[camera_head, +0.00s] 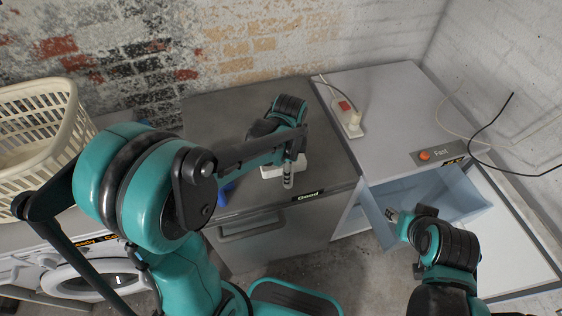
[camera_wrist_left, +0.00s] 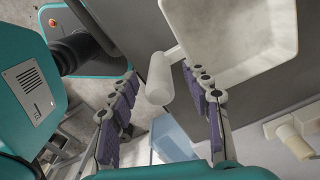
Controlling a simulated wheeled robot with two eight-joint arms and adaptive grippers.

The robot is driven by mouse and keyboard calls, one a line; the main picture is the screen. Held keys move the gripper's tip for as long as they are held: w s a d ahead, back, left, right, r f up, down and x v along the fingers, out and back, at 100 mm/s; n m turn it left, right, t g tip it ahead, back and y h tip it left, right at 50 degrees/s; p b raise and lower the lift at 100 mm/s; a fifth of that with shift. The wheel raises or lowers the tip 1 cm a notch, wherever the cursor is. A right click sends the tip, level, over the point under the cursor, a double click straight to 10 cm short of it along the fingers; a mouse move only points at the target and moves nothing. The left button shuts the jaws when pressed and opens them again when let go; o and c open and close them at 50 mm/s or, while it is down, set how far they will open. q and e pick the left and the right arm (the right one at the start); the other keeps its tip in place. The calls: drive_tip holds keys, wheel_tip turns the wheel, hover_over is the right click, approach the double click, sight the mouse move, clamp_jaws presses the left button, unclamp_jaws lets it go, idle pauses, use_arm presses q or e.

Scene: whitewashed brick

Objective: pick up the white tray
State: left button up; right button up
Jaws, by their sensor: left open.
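The white tray (camera_head: 270,172) sits on the dark grey counter in the head view, mostly hidden behind my left gripper (camera_head: 289,168). In the left wrist view, the tray (camera_wrist_left: 240,52) shows its pale hollow inside at the top, with a rounded white handle (camera_wrist_left: 159,80) sticking out from its corner. My left gripper (camera_wrist_left: 161,76) is open, and the handle lies between its two purple-padded fingers, with gaps visible on both sides. My right gripper (camera_head: 393,214) is low at the right by a blue bin; its fingers are too small to judge.
A cream laundry basket (camera_head: 40,125) stands at the left above a white washer. A white power strip (camera_head: 347,118) with a red switch lies right of the tray. The translucent blue bin (camera_head: 452,200) is at the right. A small blue object (camera_head: 227,192) lies left of the tray.

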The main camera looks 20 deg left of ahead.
use_arm(q)
drive_tip(key=shift+f, duration=0.1)
clamp_jaws()
